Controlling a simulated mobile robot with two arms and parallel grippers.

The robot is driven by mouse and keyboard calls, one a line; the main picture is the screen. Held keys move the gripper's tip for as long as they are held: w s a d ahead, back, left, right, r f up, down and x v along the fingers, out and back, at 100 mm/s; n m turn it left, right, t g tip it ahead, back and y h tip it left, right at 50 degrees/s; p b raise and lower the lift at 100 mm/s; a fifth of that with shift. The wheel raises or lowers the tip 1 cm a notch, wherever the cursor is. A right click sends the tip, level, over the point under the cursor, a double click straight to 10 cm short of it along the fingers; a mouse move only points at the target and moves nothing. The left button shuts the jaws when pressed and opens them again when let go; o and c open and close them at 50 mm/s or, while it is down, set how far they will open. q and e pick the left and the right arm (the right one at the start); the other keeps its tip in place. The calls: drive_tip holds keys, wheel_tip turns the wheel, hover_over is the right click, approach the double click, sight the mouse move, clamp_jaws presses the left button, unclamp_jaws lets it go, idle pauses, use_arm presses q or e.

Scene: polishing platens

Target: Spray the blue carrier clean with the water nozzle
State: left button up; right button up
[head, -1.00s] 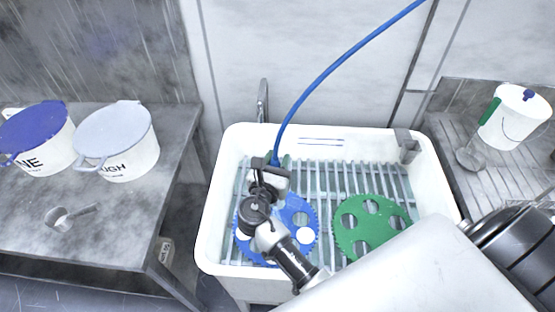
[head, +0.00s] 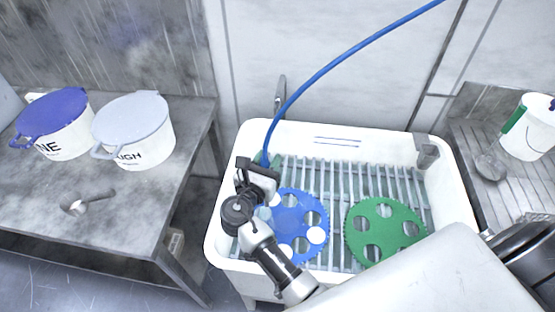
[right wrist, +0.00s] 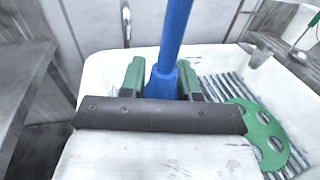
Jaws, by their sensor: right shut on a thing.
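The blue carrier (head: 301,215), a toothed disc with round openings, lies on the slatted rack in the white sink. Whitish round patches show in several of its openings. My right gripper (head: 267,167) is over the left part of the sink, up and left of the carrier, and my wrist covers the carrier's left edge. In the right wrist view its green fingers are shut on the blue water nozzle (right wrist: 164,82), whose hose (head: 335,62) runs up and right. The nozzle's outlet is hidden, and no water spray can be made out. My left gripper is not in view.
A green carrier (head: 385,234) lies right of the blue one on the rack in the sink (head: 228,200). A tap (head: 280,95) stands behind the sink. Two lidded buckets (head: 62,139) (head: 143,147) and a scoop stand on the left table. A white jug (head: 528,132) is at right.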

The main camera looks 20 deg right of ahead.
drive_tip(key=a, duration=0.2)
drive_tip(key=w+a, duration=0.1)
drive_tip(key=a, duration=0.1)
drive_tip(key=shift+w+r+b, duration=0.1)
drive_tip(key=shift+r+b, duration=0.05)
drive_tip(key=shift+b, duration=0.25)
idle(0.6)
drive_tip(key=x, duration=1.2)
drive_tip(key=shift+d, duration=0.2)
idle(0.4)
drive_tip(key=shift+s+p, duration=0.2)
drive_tip(key=shift+p, duration=0.1)
idle(0.3)
